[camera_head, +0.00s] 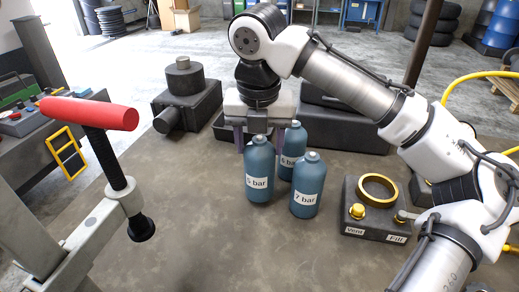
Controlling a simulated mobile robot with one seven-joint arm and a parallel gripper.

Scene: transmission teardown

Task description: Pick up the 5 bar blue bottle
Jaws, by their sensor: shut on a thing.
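Three blue bottles with white labels stand close together in the middle of the table. The left bottle (258,170) has a label whose digit is hard to read. The right bottle (308,185) reads "7 bar". The rear bottle (291,150) is partly hidden, and its digit is unclear. My gripper (257,138) points down at the left bottle, with its purple fingers on either side of that bottle's top. It appears shut on this bottle. I cannot tell whether the bottle is clear of the table.
A dark block with a gold ring (378,188) stands to the right of the bottles. A dark metal housing (187,100) and a black tray (227,133) are behind. A red-handled press (90,113) rises at left. The front table is clear.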

